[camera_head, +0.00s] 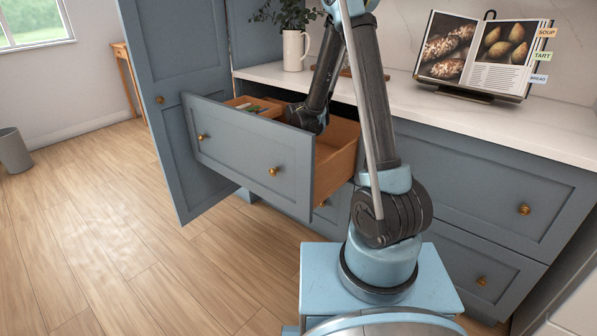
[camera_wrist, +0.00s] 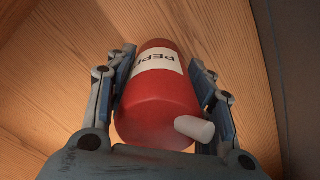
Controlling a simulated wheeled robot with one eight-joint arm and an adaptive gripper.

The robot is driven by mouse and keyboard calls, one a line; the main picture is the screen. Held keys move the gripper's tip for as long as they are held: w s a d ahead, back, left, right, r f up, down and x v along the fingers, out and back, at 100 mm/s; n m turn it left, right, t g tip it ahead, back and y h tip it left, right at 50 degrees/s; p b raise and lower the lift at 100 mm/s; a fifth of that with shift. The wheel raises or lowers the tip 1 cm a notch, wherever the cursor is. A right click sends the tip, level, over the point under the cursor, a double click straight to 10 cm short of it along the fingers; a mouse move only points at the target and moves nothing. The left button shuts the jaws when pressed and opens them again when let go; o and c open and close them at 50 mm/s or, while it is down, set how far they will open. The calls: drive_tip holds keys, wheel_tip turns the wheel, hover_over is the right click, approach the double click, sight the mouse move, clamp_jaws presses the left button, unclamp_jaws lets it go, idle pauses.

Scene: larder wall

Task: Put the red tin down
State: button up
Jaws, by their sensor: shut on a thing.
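The red tin (camera_wrist: 158,100) has a white label that reads "PEPP", partly cut off. My gripper (camera_wrist: 163,62) is shut on it, with one finger along each side. A short white cylinder (camera_wrist: 194,129) shows at the tin's near right; I cannot tell whether it is part of the tin. Bare wood (camera_wrist: 60,55) lies beyond the tin. In the head view my gripper reaches down into the open drawer (camera_head: 236,152), and the tin is hidden there. I cannot tell whether the tin touches the drawer floor.
A wooden divider box (camera_head: 254,104) with small coloured things sits in the drawer's left part. The drawer's right side wall (camera_head: 337,160) rises by my arm. On the counter (camera_head: 440,108) behind stand a white jug (camera_head: 296,50) with a plant and an open cookbook (camera_head: 484,55).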

drive_tip(key=o, duration=1.3)
